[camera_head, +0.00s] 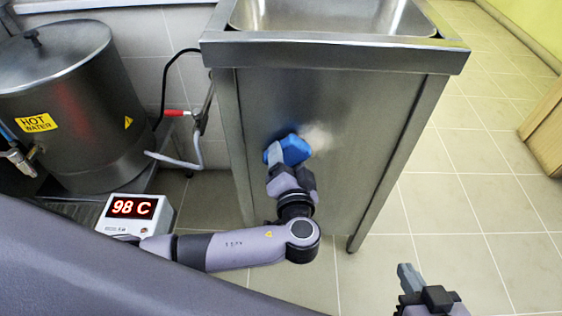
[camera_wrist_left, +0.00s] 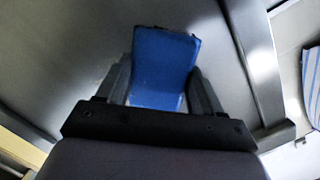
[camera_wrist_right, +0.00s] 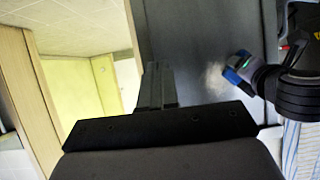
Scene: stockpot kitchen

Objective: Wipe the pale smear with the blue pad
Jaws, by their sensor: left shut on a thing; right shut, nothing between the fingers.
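The blue pad (camera_head: 295,149) is held in my left gripper (camera_head: 277,158) against or very near the steel side panel of the sink unit. The pad also shows between the two fingers in the left wrist view (camera_wrist_left: 163,65). The pale smear (camera_head: 318,138) is on that panel, just right of the pad, which may cover part of it. The smear also shows in the right wrist view (camera_wrist_right: 213,78), beside the pad (camera_wrist_right: 236,68). My right gripper (camera_head: 408,277) is shut and empty, low over the floor, right of the sink unit.
A large hot-water stockpot (camera_head: 70,100) stands at the left, with a display reading 98 C (camera_head: 133,207) below it. A tap with a red handle (camera_head: 177,113) and a hose are between pot and sink unit (camera_head: 335,57). Tiled floor (camera_head: 470,210) is clear at right.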

